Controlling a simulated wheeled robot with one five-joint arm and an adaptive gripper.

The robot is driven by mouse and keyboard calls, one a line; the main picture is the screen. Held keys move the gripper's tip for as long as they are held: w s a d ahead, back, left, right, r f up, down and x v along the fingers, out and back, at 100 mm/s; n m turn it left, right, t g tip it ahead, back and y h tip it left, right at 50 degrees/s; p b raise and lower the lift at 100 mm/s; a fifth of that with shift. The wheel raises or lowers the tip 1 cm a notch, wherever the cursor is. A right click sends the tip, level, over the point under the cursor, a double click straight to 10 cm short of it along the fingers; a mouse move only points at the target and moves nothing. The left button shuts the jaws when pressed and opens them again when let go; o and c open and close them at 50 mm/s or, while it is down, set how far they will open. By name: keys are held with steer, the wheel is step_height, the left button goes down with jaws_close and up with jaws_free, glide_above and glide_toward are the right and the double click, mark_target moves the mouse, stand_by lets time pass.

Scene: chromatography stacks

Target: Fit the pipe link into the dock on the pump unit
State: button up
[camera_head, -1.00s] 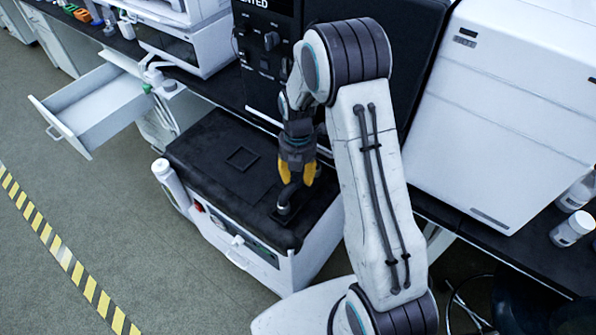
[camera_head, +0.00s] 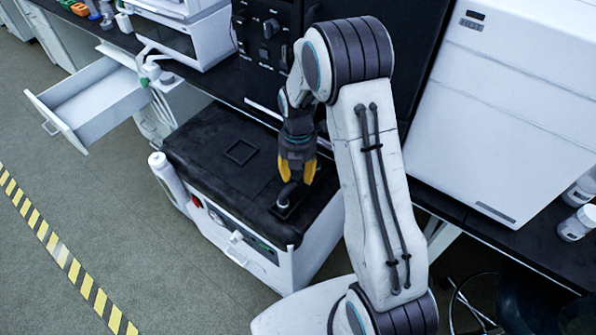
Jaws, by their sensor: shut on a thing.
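The pump unit (camera_head: 215,164) is a low white cabinet with a black top, standing on the floor in front of the bench. My gripper (camera_head: 297,172) has yellow fingertips and points down over the right part of that top. It is shut on the dark pipe link (camera_head: 286,194), whose bent lower part shows just below the fingers. The pipe link's lower end meets or hangs just over a dark square base near the top's front right edge; I cannot tell whether it touches. A square outline (camera_head: 241,152), perhaps the dock, lies on the black top to the left, with nothing on it.
An open white drawer (camera_head: 95,98) juts out at the left. A white cylinder (camera_head: 167,174) stands against the pump unit's left side. A black instrument (camera_head: 268,45) and a large white one (camera_head: 505,105) stand on the bench behind. Bottles (camera_head: 577,224) are at the right.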

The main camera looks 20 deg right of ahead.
steer(key=shift+f+b, duration=0.3)
steer(key=o, duration=1.3)
steer(key=shift+c, duration=0.2)
step_height(320, 180, up, 12)
steer(key=shift+w, duration=0.1)
